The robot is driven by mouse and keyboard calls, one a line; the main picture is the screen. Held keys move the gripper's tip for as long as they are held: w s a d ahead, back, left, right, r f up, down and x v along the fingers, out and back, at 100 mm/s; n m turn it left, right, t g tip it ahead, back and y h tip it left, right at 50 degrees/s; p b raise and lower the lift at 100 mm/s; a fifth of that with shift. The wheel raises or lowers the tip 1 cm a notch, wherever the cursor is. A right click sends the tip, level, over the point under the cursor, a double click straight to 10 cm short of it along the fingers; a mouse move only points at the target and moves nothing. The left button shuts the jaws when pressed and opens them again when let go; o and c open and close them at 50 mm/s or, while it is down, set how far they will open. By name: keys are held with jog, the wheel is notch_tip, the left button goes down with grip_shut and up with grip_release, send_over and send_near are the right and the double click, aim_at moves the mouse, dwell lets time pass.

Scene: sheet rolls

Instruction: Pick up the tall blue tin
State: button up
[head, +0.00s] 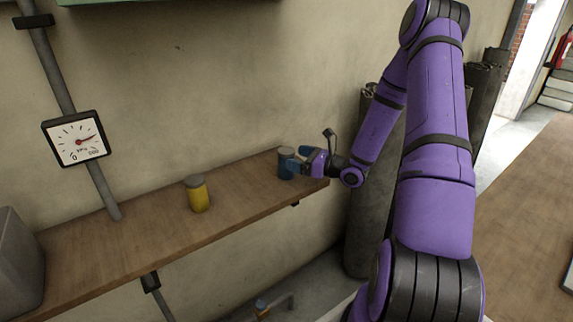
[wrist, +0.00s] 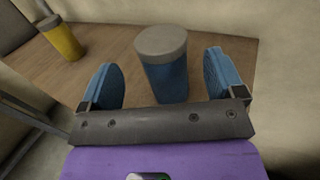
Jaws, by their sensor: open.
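The tall blue tin (head: 286,165) with a grey lid stands upright on the wooden shelf near its right end. In the wrist view the blue tin (wrist: 168,78) stands between the two blue finger pads, with a visible gap on each side. My gripper (head: 297,161) is open around or just in front of the tin. In the wrist view my gripper (wrist: 163,84) shows both fingers apart. The tin's lower part is partly hidden by the gripper's dark bar.
A yellow tin (head: 197,194) with a grey lid stands left on the wooden shelf (head: 130,240). A pressure gauge (head: 76,139) and pipe are on the wall. Dark sheet rolls (head: 372,190) stand right of the shelf, behind my arm. A grey box (head: 18,262) sits at far left.

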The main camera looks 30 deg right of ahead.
aim_at(286, 154)
jog(key=x, duration=0.4)
jog(key=shift+w+f, duration=0.1)
jog(key=shift+w, duration=0.25)
jog(key=shift+c, duration=0.2)
jog(key=c, duration=1.2)
jog(key=shift+o, duration=0.2)
